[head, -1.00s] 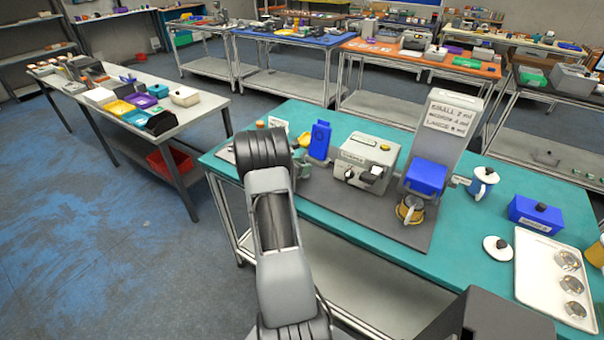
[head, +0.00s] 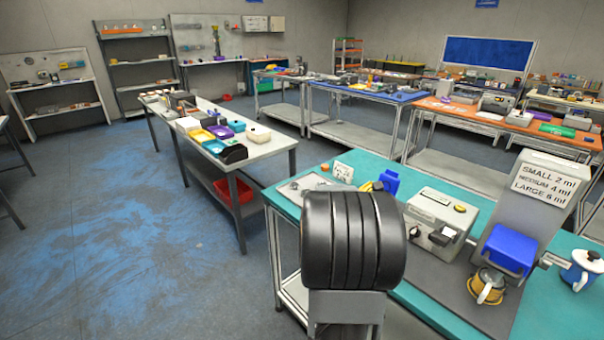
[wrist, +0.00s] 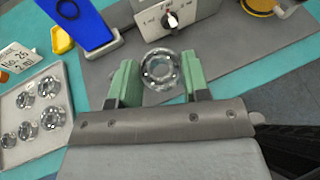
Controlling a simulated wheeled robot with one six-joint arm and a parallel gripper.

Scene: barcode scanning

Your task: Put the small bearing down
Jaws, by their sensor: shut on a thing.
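A pale tray (wrist: 52,82) with several similar bearings lies at the left of the wrist view, apart from my gripper. In the head view, my arm hides my gripper and the held bearing. Part of the tray (head: 297,187) shows left of my arm.
A grey machine with a knob (head: 440,222) stands on the teal bench. A blue stand (wrist: 82,22) and a yellow object (wrist: 61,38) are near the tray. A dispenser with a size sign (head: 548,178) and a white-blue pot (head: 580,268) stand at the right.

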